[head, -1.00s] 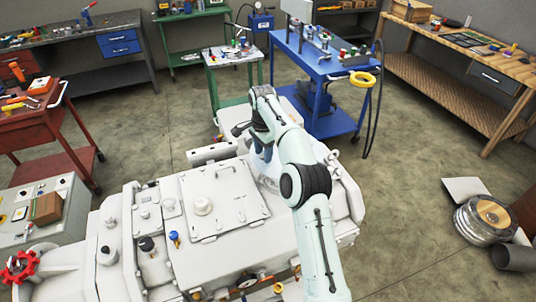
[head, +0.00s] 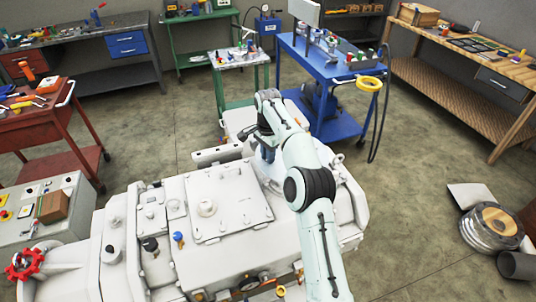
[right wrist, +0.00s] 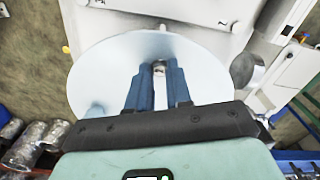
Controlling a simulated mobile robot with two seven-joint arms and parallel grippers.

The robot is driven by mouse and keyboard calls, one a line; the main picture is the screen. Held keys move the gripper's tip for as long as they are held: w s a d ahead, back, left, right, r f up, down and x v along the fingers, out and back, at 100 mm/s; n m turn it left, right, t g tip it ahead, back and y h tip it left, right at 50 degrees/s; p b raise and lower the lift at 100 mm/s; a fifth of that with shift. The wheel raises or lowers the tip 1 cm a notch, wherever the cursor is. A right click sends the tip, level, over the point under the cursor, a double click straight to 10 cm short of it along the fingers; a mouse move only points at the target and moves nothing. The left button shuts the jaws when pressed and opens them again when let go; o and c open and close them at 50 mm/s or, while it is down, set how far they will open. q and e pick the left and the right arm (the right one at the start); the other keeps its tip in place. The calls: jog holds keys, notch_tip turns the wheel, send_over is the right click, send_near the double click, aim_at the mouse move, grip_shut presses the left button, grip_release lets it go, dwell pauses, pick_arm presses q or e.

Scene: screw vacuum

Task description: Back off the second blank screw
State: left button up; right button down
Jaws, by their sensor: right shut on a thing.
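My right gripper (head: 266,153) points down at a pale round flange on the far right part of the white machine (head: 215,245). In the right wrist view its two blue fingers (right wrist: 159,84) are closed around a small metallic screw (right wrist: 159,68). The screw stands over the round pale disc (right wrist: 100,75); the fingers hide most of it, and I cannot tell how deep it sits. In the head view the arm and gripper hide the screw. My left gripper is not in view.
A blue cart (head: 330,70) with a yellow ring (head: 369,84) stands behind the machine. A red cart (head: 50,130) and a grey control box (head: 75,200) are at left. Metal cylinders (head: 490,227) lie on the floor at right. Open floor (head: 420,190) separates them.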

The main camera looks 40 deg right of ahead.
jog(key=n, duration=0.5)
jog(key=shift+n, duration=0.4)
jog(key=n, duration=0.5)
jog(key=shift+n, duration=0.3)
jog(key=n, duration=1)
jog(key=shift+s+f, duration=0.1)
jog(key=c, duration=1)
grip_release()
